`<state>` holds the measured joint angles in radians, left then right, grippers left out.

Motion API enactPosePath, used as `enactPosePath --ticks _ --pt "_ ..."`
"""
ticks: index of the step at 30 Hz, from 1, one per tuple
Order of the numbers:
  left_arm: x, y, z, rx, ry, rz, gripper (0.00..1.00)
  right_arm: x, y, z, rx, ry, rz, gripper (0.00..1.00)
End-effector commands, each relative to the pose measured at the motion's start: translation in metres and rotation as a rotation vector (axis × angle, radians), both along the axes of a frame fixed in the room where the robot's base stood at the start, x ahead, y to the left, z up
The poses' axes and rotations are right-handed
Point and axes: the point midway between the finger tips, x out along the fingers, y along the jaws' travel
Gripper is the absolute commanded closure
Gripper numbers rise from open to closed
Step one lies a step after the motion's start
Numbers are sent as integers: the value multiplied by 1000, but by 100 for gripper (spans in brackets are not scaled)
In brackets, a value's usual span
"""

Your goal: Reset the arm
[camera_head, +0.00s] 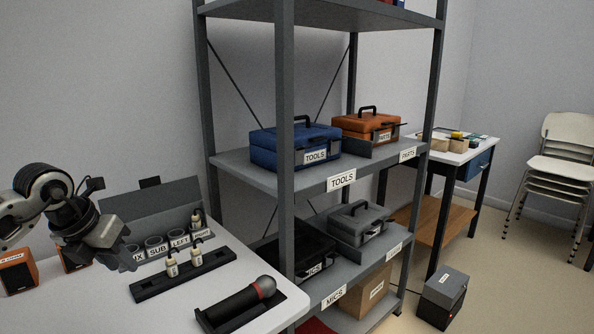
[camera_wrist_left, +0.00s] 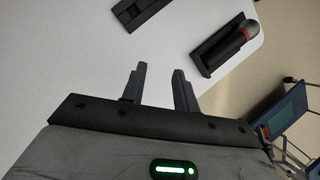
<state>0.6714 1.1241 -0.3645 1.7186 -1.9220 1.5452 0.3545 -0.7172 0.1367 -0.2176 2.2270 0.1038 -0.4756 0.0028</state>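My left arm comes in from the left in the head view, with its gripper (camera_head: 118,260) above the white table (camera_head: 225,305), near the left end of a grey labelled rack. In the left wrist view the gripper's two dark fingers (camera_wrist_left: 159,80) stand apart with only bare white table behind the gap. The gripper is open and empty. A green light shows on its body. My right gripper is in neither view.
The grey rack (camera_head: 165,205) has labelled round slots. A black strip (camera_head: 180,275) holds two small pale bottles. A microphone (camera_head: 240,303) lies in a black cradle at the table's front. Orange speakers (camera_head: 16,270) stand left. A metal shelf (camera_head: 285,180) with toolboxes stands right of the table.

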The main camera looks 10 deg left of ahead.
Motion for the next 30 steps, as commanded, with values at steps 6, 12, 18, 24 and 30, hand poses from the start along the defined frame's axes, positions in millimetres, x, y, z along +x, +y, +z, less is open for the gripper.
enactPosePath --ticks 6,12,18,24,30 --pt "1 -65 -26 -206 -15 -123 70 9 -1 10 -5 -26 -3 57" --pt "-10 -151 -44 -527 -39 -222 70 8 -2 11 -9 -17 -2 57" --pt "-48 -275 -24 -1318 -70 -85 70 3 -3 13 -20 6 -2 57" --pt "-61 -268 -41 -2011 -12 825 70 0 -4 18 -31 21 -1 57" --pt "-125 -253 -144 -2021 241 1812 70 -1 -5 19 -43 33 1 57"
